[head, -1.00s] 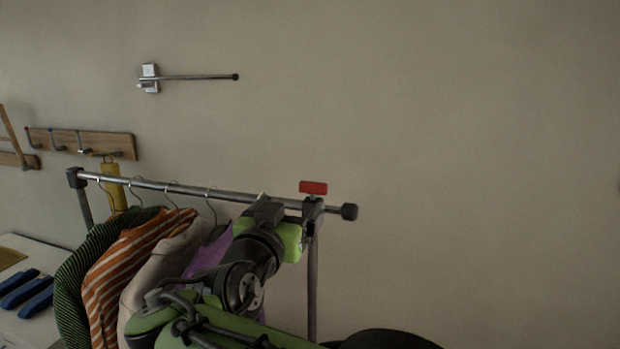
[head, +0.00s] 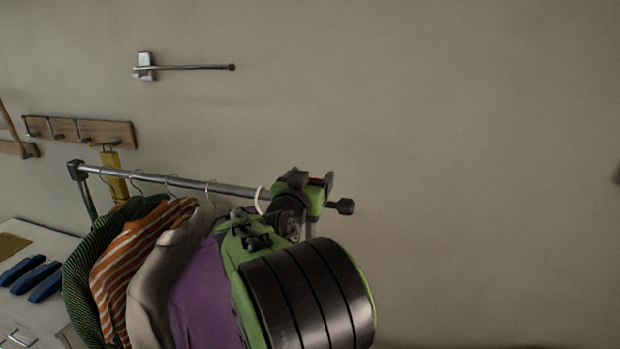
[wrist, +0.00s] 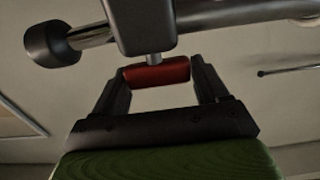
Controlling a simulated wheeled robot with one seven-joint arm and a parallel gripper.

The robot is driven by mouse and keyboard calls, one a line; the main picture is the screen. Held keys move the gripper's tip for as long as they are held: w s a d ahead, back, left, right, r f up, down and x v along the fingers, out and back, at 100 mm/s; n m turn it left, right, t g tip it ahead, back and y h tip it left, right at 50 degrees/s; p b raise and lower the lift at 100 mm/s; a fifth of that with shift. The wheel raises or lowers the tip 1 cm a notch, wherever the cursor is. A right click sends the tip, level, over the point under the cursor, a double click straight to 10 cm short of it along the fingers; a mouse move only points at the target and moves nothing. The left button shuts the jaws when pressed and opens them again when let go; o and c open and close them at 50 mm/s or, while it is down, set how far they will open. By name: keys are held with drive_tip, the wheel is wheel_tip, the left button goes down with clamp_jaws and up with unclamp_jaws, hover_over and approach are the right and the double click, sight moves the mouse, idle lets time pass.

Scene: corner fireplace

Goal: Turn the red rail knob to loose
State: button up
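The red rail knob (wrist: 157,73) is a short red bar on a small metal stem under a dark clamp block (wrist: 143,22) in the wrist view. My gripper (wrist: 160,80) has its two dark fingers spread wide, one by each end of the red bar. I cannot tell whether the fingertips touch it. In the head view my gripper (head: 312,187) is at the right end of the clothes rail (head: 235,189).
Striped, beige and purple clothes (head: 195,285) hang on the rail just left of my arm. A dark end cap (head: 346,206) is right of my gripper. A metal wall bar (head: 190,67) and a hook board (head: 80,132) are on the wall. The right side is clear.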

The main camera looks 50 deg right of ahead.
drive_tip(key=c, duration=0.6)
drive_tip(key=shift+o, duration=0.2)
